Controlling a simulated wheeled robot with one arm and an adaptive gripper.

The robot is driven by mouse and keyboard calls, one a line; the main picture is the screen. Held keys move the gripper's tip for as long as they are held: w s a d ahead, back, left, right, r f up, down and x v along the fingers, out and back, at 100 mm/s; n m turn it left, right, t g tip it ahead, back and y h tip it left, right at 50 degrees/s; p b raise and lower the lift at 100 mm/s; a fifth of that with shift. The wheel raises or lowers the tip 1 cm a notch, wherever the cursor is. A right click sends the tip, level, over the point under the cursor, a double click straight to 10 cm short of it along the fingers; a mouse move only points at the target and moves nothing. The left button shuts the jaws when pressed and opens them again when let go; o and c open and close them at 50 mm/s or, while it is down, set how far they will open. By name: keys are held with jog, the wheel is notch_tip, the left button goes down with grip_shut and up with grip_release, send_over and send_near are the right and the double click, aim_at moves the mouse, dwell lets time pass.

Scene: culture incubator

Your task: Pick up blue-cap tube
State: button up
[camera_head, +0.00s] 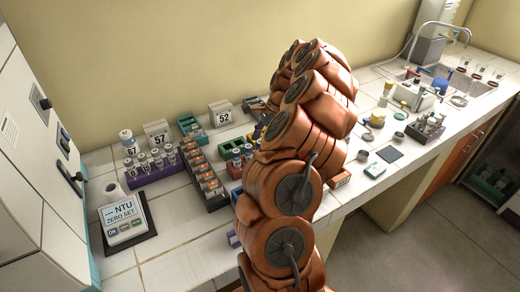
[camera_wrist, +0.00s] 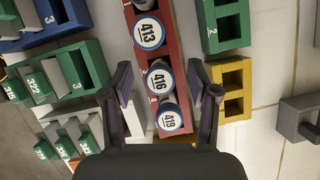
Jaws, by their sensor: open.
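In the wrist view, a red rack (camera_wrist: 176,30) holds a row of tubes seen from above, their round caps white with blue rims. Three labels are readable: the 413 tube (camera_wrist: 149,33), the 416 tube (camera_wrist: 160,79) and the 419 tube (camera_wrist: 169,121). My gripper (camera_wrist: 160,84) is open and empty. Its two dark fingers are on either side of the row, roughly level with the 416 cap. I cannot tell its height above the caps. In the head view, my arm hides much of the middle of the bench, and I cannot make out the gripper clearly.
The wrist view shows green racks at left (camera_wrist: 88,62) and upper right (camera_wrist: 243,22), a yellow rack (camera_wrist: 246,85) at right and a blue rack (camera_wrist: 30,40) at upper left. In the head view, a purple rack (camera_head: 158,176) and a meter (camera_head: 124,222) stand at left.

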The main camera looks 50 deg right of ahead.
jog(key=shift+f, duration=0.25)
jog(key=shift+a, duration=0.1)
grip_shut()
jog(key=shift+r, duration=0.1)
dwell(0.3)
